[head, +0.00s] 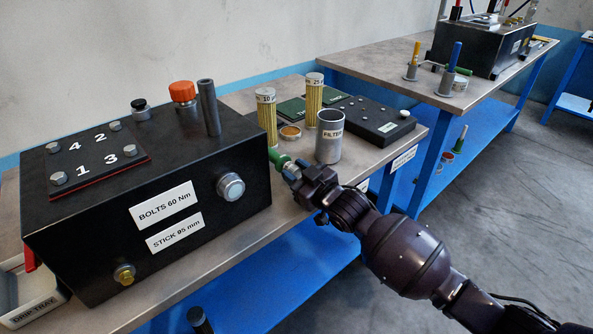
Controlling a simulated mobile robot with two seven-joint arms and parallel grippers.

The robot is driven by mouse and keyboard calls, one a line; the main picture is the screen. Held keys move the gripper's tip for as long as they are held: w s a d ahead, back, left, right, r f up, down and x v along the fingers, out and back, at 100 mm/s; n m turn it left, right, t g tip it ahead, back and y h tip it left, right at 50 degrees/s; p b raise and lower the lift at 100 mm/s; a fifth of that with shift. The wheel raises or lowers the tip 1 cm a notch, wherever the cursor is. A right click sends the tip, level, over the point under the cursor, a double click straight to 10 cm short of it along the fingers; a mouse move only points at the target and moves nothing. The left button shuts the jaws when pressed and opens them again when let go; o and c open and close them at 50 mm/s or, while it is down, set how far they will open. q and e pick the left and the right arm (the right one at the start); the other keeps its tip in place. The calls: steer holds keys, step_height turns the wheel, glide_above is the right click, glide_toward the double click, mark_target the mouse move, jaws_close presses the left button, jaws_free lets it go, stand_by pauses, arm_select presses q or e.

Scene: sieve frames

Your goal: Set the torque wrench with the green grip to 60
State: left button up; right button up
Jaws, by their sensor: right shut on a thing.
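The torque wrench's green grip (279,158) shows just right of the black box, above the bench top. My right gripper (296,178) is shut at the near end of the grip, around a silver and bluish part next to the green. The rest of the wrench is hidden, and no scale reading can be made out. My left gripper is not in view.
The black box (100,230) carries a label (165,205) reading "BOLTS 60 Nm". Two yellow filters (267,120), a grey filter cup (330,140) and a black board (375,120) stand behind my gripper. A drip tray (35,308) is at lower left. A second bench (400,55) stands behind.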

mark_target(298, 171)
steer(key=o, duration=0.9)
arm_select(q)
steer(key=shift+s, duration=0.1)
arm_select(e)
steer(key=shift+s+d, duration=0.2)
steer(key=shift+s, duration=0.1)
steer(key=v, duration=0.1)
steer(key=p+v, duration=0.1)
steer(key=v, duration=0.3)
steer(key=shift+s+d+r, duration=0.1)
steer(key=shift+r, duration=0.15)
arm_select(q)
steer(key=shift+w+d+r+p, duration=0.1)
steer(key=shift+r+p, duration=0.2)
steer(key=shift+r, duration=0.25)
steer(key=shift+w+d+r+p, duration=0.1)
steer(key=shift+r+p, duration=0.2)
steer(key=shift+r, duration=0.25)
arm_select(e)
steer(key=v, duration=0.4)
steer(key=shift+s+d+f, duration=0.2)
steer(key=shift+s+f, duration=0.05)
steer(key=shift+s, duration=0.1)
